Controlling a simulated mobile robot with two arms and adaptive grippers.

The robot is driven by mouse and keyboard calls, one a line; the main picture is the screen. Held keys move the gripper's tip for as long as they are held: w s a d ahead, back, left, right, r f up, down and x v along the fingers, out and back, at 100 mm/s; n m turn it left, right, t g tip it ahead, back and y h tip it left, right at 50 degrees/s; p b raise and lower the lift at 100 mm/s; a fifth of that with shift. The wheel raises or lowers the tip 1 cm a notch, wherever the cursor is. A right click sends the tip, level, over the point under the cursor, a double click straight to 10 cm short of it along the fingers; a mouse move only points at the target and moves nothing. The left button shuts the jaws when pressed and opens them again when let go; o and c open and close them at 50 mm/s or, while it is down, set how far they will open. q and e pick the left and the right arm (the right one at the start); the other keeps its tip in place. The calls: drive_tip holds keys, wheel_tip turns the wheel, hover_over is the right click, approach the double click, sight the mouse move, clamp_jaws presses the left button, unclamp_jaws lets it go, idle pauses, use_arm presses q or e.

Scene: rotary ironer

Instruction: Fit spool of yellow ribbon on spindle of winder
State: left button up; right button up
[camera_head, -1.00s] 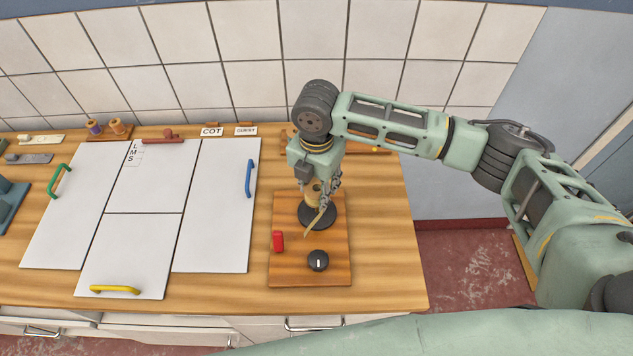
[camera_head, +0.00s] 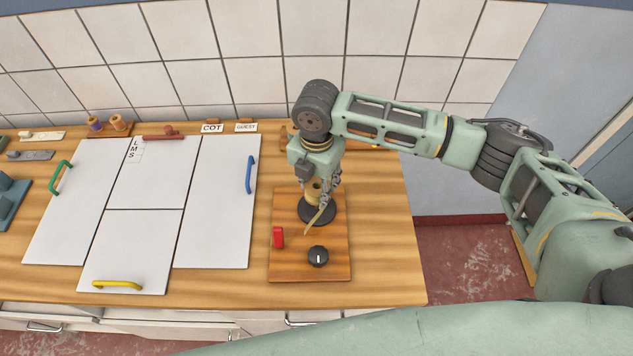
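The winder is a wooden board (camera_head: 290,265) on the right part of the counter, with a black round plate (camera_head: 304,216), a red switch (camera_head: 278,237) and a black knob (camera_head: 318,257). The spool of yellow ribbon (camera_head: 313,190) is upright over the black plate, with a loose ribbon end (camera_head: 318,220) hanging toward the front. The spindle is hidden. My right gripper (camera_head: 324,188) points down at the spool, with a finger visible along its right side. Whether the fingers grip it, and whether the spool rests on the plate, I cannot tell. My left gripper is not in view.
White panels with green (camera_head: 60,178), blue (camera_head: 249,175) and yellow (camera_head: 117,285) handles lie left of the winder. Two more spools (camera_head: 106,125) stand on a holder at the back left. COT (camera_head: 212,128) and GUEST (camera_head: 246,127) cards stand at the back. A tiled wall (camera_head: 260,80) is behind.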

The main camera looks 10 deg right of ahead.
drive_tip(key=shift+f+p, duration=0.1)
drive_tip(key=shift+p, duration=0.2)
idle(0.4)
drive_tip(key=shift+f, duration=0.25)
drive_tip(key=shift+f+b, duration=0.3)
drive_tip(key=shift+f, duration=0.3)
drive_tip(key=shift+f, duration=0.35)
idle(0.5)
drive_tip(key=shift+f+b, duration=0.45)
drive_tip(key=shift+f, duration=0.3)
drive_tip(key=o, duration=1.2)
drive_tip(key=shift+o, duration=0.6)
